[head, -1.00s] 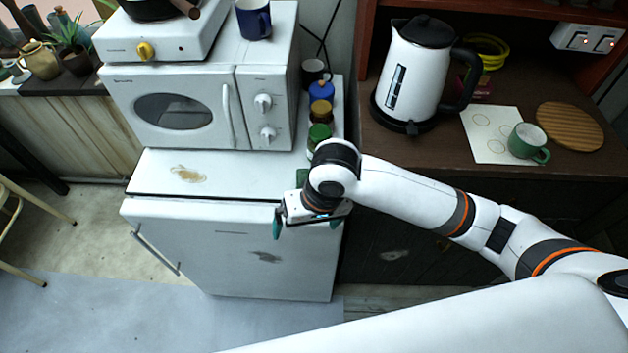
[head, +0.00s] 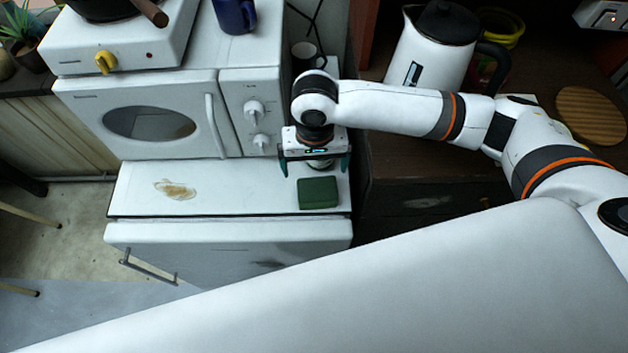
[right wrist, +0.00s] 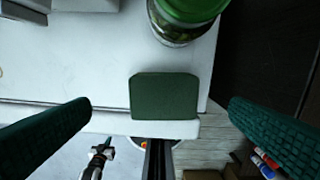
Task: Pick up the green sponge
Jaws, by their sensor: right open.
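The green sponge (head: 318,193) lies flat on the white fridge top, near its front right corner. In the right wrist view the sponge (right wrist: 164,96) is centred between the two fingers, apart from both. My right gripper (head: 314,166) is open and empty, above the fridge top and just behind the sponge in the head view; it also shows in the right wrist view (right wrist: 160,128). Its green fingertips are spread wider than the sponge.
A green-lidded jar (right wrist: 187,20) stands close behind the sponge. The microwave (head: 150,115) stands behind on the same fridge top (head: 240,190), which is clear left of the sponge except for a brown stain. A kettle (head: 430,50) stands on the brown counter at right.

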